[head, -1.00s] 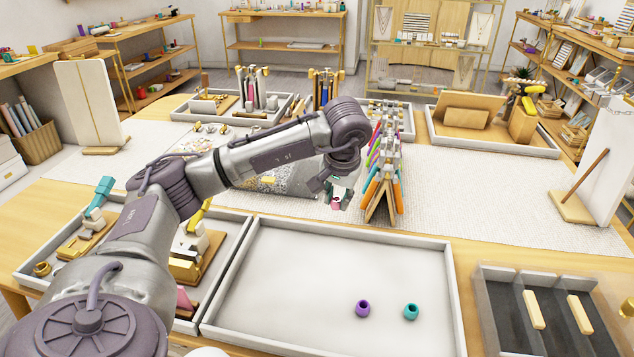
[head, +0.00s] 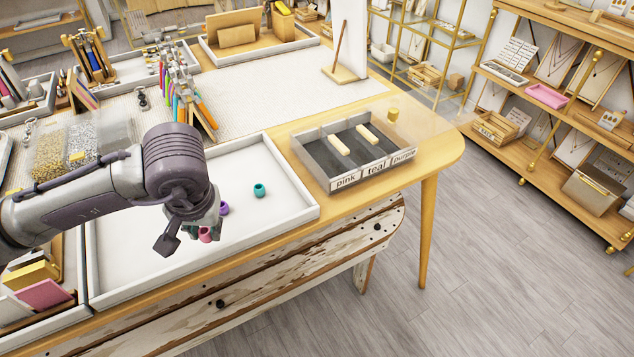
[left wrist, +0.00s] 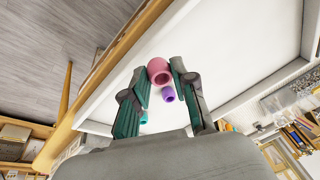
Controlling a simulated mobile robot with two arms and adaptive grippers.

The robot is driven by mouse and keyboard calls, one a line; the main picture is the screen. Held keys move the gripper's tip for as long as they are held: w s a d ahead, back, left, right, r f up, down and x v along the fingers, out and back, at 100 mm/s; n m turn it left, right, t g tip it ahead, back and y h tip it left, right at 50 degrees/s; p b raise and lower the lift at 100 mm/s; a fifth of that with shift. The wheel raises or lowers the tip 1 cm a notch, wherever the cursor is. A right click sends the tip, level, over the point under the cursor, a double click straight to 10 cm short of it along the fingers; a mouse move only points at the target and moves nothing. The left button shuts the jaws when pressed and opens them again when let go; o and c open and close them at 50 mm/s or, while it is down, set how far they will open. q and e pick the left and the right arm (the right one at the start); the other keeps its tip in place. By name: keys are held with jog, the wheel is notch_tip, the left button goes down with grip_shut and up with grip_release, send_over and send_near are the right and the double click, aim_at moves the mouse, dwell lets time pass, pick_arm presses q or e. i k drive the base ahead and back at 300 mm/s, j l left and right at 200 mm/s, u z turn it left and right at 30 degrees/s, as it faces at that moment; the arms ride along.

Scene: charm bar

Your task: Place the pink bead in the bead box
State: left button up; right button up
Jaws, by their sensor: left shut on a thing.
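My left gripper (head: 205,225) is shut on the pink bead (head: 205,235), over the front part of the white tray (head: 130,255). In the left wrist view the pink bead (left wrist: 158,71) sits between the two green-padded fingers (left wrist: 160,80). A purple bead (head: 223,209) and a teal bead (head: 259,190) rest in the tray. The bead box (head: 335,182) stands to the right of the tray, with compartments labelled pink, teal and purple from left to right. Two pale bars lie on its dividers. My right gripper is not in view.
A rack of colourful tools (head: 182,95) stands behind the tray. A small gold piece (head: 393,114) is behind the bead box. The table's right edge is just beyond the box, with open floor past it. Shelves (head: 560,120) stand at the right.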

aim_at(324, 162)
jog(key=k+j+z, duration=0.1)
jog(key=z, duration=1.4)
jog(key=k+j+z, duration=0.1)
jog(key=j, duration=0.4)
jog(key=k+j+z, duration=0.1)
jog(key=j, duration=0.4)
jog(key=k+j, duration=0.1)
jog(key=j, duration=0.4)
jog(key=z, duration=0.05)
